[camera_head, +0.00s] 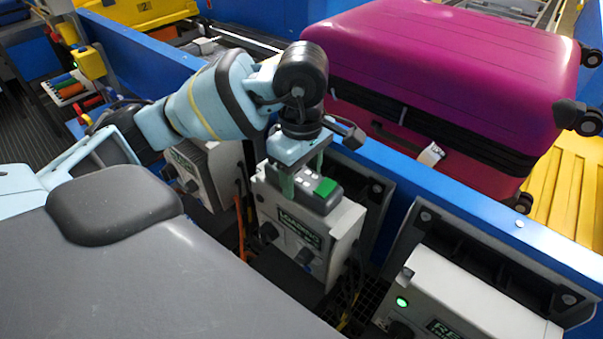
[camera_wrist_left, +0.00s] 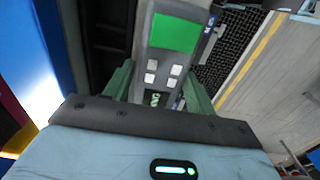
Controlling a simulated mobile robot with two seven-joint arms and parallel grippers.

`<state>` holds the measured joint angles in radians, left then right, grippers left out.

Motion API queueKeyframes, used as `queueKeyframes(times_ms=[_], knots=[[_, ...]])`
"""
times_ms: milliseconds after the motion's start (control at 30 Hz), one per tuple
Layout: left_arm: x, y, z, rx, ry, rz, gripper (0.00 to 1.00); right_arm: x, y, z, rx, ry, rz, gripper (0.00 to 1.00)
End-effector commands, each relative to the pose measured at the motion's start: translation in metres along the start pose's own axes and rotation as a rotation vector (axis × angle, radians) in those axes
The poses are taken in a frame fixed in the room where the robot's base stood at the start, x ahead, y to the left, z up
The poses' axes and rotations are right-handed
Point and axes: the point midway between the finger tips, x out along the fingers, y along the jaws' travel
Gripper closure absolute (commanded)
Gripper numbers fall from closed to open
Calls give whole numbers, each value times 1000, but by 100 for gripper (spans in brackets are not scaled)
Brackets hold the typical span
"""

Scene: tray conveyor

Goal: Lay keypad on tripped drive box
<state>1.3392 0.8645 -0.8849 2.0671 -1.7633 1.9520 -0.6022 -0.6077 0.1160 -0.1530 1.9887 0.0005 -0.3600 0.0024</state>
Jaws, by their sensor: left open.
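The keypad (camera_head: 326,200), a dark grey unit with a green screen and pale buttons, lies on top of the middle white drive box (camera_head: 338,230). My left gripper (camera_head: 301,174) is directly above that box, pointing down, its green fingers at the keypad's button end. In the left wrist view the open fingers stand on either side of the keypad (camera_wrist_left: 170,62), and its green screen faces the camera. I cannot make out a status light on the middle box, so I cannot tell whether it is the tripped one. My right gripper is not in view.
Another drive box (camera_head: 470,297) with a lit green lamp is at lower right; a third (camera_head: 212,160) is partly hidden behind my left arm. A blue conveyor side rail (camera_head: 460,200) runs behind, with a magenta suitcase (camera_head: 450,70) beyond it. Cables hang between the boxes.

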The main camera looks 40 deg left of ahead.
Motion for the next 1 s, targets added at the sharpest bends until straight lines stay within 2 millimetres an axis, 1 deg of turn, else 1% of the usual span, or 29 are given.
queueKeyframes(times_ms=[167, 400, 500, 600, 700, 800, 1000], knots=[[-26, 1, 0, -1, 0, 7, 44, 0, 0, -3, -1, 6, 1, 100], [-80, 0, 0, -1, 1, 13, 44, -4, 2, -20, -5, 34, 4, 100], [-97, 0, 0, -1, 1, 11, 44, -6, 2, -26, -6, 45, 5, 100], [-110, 0, 0, -1, 0, 8, 44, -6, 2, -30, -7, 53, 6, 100], [-118, 0, 0, 0, 1, 6, 44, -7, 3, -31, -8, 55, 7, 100], [-121, 0, 0, 0, 0, 3, 44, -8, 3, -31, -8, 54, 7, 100], [-122, 0, 0, 0, 0, 1, 44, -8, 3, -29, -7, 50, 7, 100]])
